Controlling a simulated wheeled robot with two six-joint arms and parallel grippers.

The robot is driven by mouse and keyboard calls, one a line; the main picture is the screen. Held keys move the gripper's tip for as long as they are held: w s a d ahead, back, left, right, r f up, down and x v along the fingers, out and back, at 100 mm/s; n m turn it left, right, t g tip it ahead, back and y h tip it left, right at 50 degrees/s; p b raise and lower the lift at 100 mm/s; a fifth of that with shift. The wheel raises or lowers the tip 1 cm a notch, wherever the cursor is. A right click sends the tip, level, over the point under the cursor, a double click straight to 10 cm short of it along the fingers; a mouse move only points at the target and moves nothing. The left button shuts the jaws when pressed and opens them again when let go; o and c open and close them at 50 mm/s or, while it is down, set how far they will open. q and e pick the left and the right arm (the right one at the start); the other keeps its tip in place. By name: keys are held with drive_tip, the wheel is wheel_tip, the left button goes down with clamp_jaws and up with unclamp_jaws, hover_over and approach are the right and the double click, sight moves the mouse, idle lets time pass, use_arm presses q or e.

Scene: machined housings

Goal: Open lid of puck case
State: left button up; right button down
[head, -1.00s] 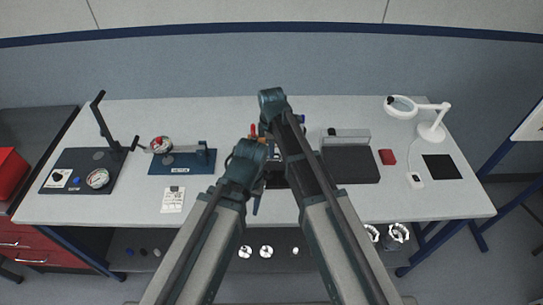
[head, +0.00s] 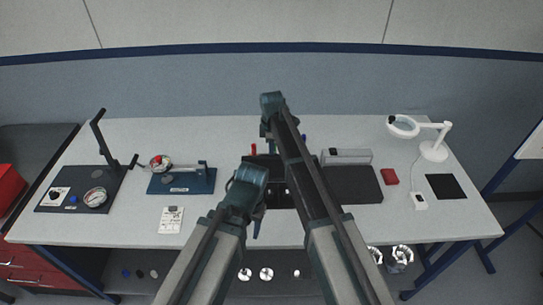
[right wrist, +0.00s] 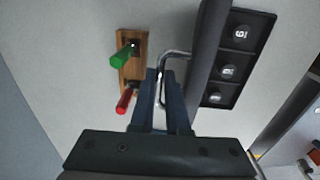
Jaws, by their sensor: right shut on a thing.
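The puck case (right wrist: 216,96) is a black tray with numbered round pucks in a row, seen in the right wrist view. Its dark lid (right wrist: 208,55) stands up nearly edge-on along the tray and bears a bent metal handle (right wrist: 176,54). My right gripper (right wrist: 160,78) is shut on this handle. In the head view the raised dark lid (head: 262,167) shows between my arms; my right arm hides much of the case. My left gripper (head: 258,224) hangs low in front of the table, apart from the case; its jaws are not clear.
A wooden rack (right wrist: 131,72) with green and red handles stands close beside my right fingers. A gauge stand (head: 85,185) and a blue fixture (head: 182,180) are to the left. A dark mat (head: 355,186), red block (head: 390,177) and magnifier lamp (head: 403,126) are to the right.

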drive_tip(key=shift+w+f+b, duration=0.5)
drive_tip(key=shift+w+f, duration=0.1)
drive_tip(key=shift+w, duration=0.4)
drive_tip(key=c, duration=0.9)
unclamp_jaws()
drive_tip(key=shift+f, duration=0.1)
drive_tip(key=r+p, duration=0.9)
drive_tip(key=s+r+p, duration=0.1)
drive_tip(key=r+p, duration=0.3)
drive_tip(key=r, duration=0.1)
drive_tip(key=shift+p, duration=0.35)
drive_tip(key=shift+f, duration=0.15)
